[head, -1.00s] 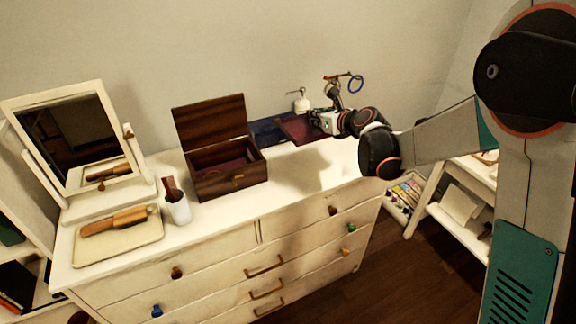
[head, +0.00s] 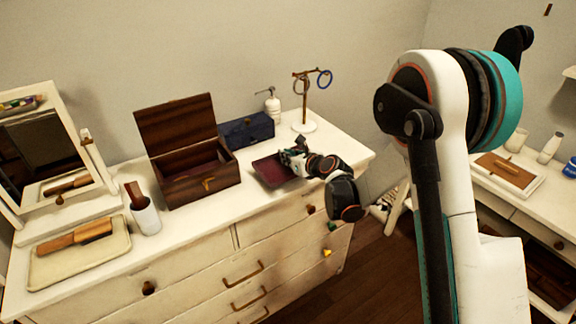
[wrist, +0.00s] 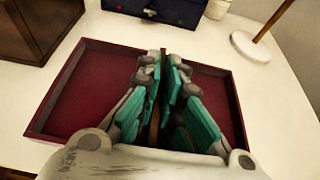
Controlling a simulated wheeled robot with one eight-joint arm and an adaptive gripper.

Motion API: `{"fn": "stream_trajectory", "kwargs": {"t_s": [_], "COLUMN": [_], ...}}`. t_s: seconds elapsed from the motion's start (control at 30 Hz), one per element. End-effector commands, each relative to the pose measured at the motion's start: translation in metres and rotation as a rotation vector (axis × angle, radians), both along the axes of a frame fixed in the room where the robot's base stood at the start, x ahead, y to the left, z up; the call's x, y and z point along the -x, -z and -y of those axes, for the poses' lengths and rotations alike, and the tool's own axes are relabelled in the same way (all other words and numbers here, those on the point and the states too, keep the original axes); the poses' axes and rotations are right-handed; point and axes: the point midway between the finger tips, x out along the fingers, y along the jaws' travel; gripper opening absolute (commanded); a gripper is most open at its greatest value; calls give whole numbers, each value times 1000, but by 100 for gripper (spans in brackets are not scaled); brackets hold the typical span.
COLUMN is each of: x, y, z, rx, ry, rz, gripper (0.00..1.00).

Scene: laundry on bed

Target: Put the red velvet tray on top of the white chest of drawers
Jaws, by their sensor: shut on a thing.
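The red velvet tray (head: 268,171) is a shallow dark-red tray with a raised rim. It is at the top of the white chest of drawers (head: 232,216), right of the open wooden box. It appears to rest flat on the white top in the wrist view (wrist: 85,95). My gripper (head: 290,158) is over the tray's right part. In the wrist view my gripper (wrist: 165,60) has its fingers close together, shut on a thin upright divider or edge of the tray between them. The fingers hide part of the tray.
The open wooden box (head: 200,180) stands left of the tray. A dark blue box (head: 246,130), a white pump bottle (head: 272,108) and a jewellery stand (head: 305,125) are behind it. A white cup (head: 146,216), a brush on a cream tray (head: 80,252) and a mirror are at left.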

Motion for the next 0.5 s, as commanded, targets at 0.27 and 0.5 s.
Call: {"fn": "stream_trajectory", "kwargs": {"t_s": [0.27, 0.5], "x": [0, 0], "y": [24, 27], "z": [0, 0], "rx": [0, 0], "ry": [0, 0], "rz": [0, 0], "gripper": [0, 0]}}
